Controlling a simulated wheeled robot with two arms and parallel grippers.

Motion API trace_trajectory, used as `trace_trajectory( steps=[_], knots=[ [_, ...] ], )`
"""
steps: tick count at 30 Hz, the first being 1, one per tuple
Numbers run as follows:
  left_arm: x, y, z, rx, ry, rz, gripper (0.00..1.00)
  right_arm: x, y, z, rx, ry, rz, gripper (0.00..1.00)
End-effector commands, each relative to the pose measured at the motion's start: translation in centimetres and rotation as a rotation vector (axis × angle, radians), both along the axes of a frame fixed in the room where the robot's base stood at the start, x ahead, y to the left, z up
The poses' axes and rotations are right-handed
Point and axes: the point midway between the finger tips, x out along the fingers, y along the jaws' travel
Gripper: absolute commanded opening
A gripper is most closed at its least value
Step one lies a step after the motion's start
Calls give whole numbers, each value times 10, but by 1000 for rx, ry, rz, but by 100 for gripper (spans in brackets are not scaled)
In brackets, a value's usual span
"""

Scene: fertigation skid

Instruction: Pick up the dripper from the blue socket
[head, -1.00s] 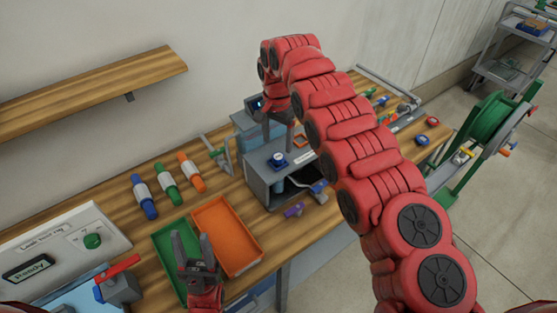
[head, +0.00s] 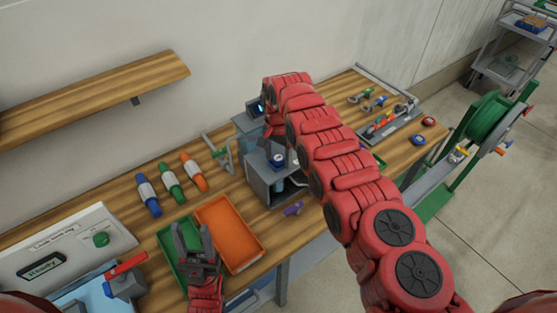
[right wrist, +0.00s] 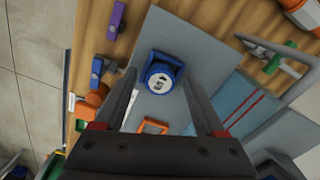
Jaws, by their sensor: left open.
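The blue socket (head: 277,160) sits on top of a grey box-like stand (head: 262,180) on the bench. In the right wrist view the socket (right wrist: 154,60) holds a round dripper (right wrist: 166,82) with a pale top and dark mark. My right gripper (right wrist: 158,66) is open, its two fingers to either side of the socket in that view; I cannot tell how far above it they are. In the head view my right gripper (head: 276,139) is just over the socket, partly hidden by my arm. My left gripper (head: 193,232) is open and empty over the green tray (head: 168,237).
An orange tray (head: 250,222) lies beside the green one. Blue, green and orange cylinders (head: 170,182) lie behind. A purple part (head: 293,208) is in front of the stand. An orange square frame (right wrist: 155,126) is near the socket. A reel (head: 488,120) stands at right.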

Motion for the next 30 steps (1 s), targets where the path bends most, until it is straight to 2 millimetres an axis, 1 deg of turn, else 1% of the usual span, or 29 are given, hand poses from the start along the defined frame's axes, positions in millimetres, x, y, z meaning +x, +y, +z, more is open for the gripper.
trace_trajectory(
  steps=[1,2,3,11,12,22,30],
  knots=[
    [0,0,0,0,0,0,50,0,0,0,0,0,0,61],
    [0,0,0,0,0,0,50,0,0,0,0,0,0,56],
    [0,0,0,0,0,0,50,0,0,0,0,0,0,48],
    [0,0,0,0,0,0,50,0,0,0,0,0,0,2],
    [0,0,0,0,0,0,50,0,0,0,0,0,0,0],
    [0,0,-1,0,0,0,50,1,-1,2,1,-1,0,0],
    [0,0,-8,0,0,0,50,6,-10,17,2,-4,-1,0]
  ],
)
